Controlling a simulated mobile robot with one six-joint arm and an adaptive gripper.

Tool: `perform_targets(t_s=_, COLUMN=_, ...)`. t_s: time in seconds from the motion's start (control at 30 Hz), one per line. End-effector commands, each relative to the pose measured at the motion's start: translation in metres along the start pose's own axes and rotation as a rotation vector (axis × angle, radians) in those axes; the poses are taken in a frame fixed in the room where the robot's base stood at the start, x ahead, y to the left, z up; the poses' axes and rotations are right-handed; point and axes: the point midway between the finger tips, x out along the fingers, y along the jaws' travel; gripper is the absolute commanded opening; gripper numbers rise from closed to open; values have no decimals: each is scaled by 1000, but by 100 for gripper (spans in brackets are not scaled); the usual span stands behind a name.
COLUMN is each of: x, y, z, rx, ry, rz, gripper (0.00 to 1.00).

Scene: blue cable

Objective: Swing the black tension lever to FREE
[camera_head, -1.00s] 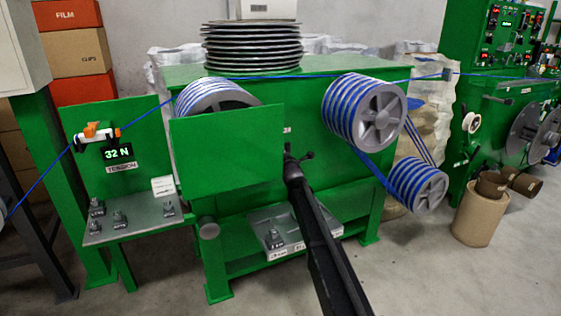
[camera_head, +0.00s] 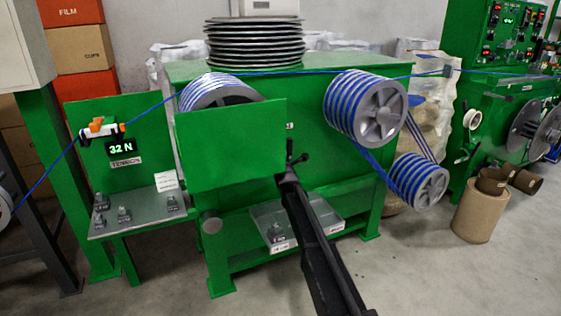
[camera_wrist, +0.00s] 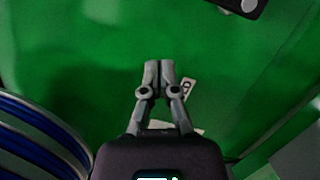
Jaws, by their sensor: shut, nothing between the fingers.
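My gripper (camera_wrist: 159,68) is shut and empty in the wrist view. Its fingertips are in front of a green surface, beside a small white label (camera_wrist: 187,87) that is only partly readable. A dark bar with a pale round spot (camera_wrist: 243,7) is cut off by the top edge; I cannot tell whether it is the black tension lever. In the head view, my black arm reaches up to the right edge of a green panel (camera_head: 232,142). I cannot pick out the lever there, and no FREE mark is readable. The tension display (camera_head: 122,147) reads 32 N.
Blue cable wraps the upper pulley (camera_head: 378,112) and lower pulley (camera_head: 427,187), right of my arm; blue windings (camera_wrist: 35,135) also show at lower left in the wrist view. A grey shelf with weights (camera_head: 140,205) stands left. A cardboard drum (camera_head: 478,216) stands on the floor at right.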

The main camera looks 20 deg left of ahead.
Motion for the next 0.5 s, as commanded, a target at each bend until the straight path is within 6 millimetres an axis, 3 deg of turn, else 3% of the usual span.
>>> perform_targets(t_s=0.03, x=-14, y=1, z=2, rx=0, ry=-1, rz=0, gripper=0)
perform_targets(t_s=0.2, x=-39, y=2, z=4, rx=0, ry=-4, rz=-1, gripper=0)
perform_targets(t_s=0.5, x=-60, y=3, z=6, rx=0, ry=-5, rz=-2, gripper=0)
